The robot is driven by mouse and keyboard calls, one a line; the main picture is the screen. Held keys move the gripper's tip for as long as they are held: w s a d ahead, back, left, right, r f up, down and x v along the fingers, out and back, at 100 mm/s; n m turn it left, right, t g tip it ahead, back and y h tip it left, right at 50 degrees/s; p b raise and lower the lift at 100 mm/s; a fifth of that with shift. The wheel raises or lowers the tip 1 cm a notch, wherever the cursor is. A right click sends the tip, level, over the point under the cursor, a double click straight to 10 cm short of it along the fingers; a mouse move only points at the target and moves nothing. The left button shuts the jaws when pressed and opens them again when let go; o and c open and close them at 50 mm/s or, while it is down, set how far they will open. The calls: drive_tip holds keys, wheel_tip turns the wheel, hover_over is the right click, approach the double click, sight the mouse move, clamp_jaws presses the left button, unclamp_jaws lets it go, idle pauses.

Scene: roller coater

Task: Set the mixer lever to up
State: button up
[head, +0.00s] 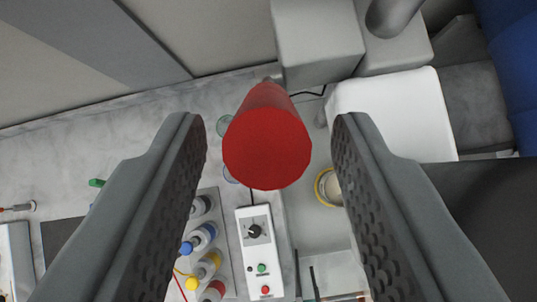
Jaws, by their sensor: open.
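A red lever handle (267,145), likely the mixer lever, points toward the camera, its round end face nearest. Its narrow far end meets a small grey stub beside a grey block (318,42). My gripper (268,140) is open, with one dark ridged finger on each side of the red handle. Gaps show between the handle and both fingers, so neither appears to touch it. How the lever is joined at its far end is mostly hidden behind the handle.
A white control box (258,247) with a black knob and green and red buttons lies below. Several capped bottles (205,237) stand in a rack left of it. A white box (395,108) is at right, partly behind my finger. A yellow-rimmed container (329,188) stands below it.

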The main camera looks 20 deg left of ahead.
drive_tip(key=s+a, duration=0.4)
drive_tip(key=s, duration=0.6)
drive_tip(key=shift+s, duration=0.3)
drive_tip(key=shift+f, duration=0.1)
